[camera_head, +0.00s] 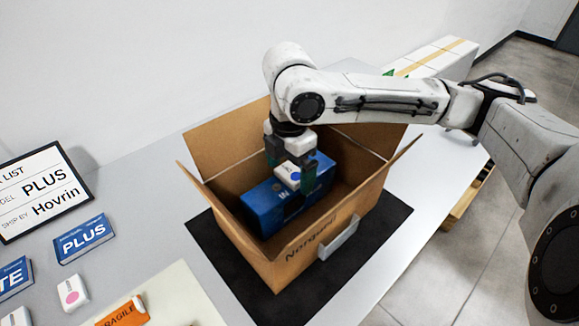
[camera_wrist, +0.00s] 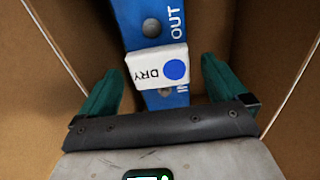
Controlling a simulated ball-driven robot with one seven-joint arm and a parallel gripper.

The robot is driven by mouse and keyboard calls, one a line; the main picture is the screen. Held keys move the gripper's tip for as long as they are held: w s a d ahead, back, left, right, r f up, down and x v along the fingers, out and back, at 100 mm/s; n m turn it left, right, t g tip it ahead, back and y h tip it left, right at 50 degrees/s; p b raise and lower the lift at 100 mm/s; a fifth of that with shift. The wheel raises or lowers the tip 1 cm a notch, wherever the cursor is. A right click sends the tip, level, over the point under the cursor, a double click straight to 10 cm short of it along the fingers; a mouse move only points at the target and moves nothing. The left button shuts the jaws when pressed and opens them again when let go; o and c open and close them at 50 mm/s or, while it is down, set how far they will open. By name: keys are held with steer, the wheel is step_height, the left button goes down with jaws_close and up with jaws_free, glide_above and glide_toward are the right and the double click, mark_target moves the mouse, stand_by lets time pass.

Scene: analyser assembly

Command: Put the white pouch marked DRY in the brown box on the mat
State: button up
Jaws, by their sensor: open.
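The open brown box (camera_head: 262,258) marked Norquell stands on the black mat (camera_head: 309,289). A blue device (camera_head: 262,209) with IN and OUT lettering lies inside it and also shows in the wrist view (camera_wrist: 152,12). The white pouch (camera_head: 287,175) with a blue dot is on top of the blue device; its word DRY reads in the wrist view (camera_wrist: 150,68). My gripper (camera_head: 292,178) is inside the box, pointing down. Its green fingers are spread with the pouch between and just ahead of them in the wrist view (camera_wrist: 160,85), with gaps on both sides.
The box flaps stand open around my arm. On the table at left are a list sign (camera_head: 40,192), blue PLUS box (camera_head: 84,239), another blue box (camera_head: 14,279), a white pouch with a pink dot (camera_head: 73,292) and an orange FRAGILE tag (camera_head: 124,315).

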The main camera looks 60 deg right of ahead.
step_height(320, 180, up, 12)
steer(key=p, duration=1)
steer(key=shift+p, duration=0.4)
stand_by(0.3)
stand_by(0.8)
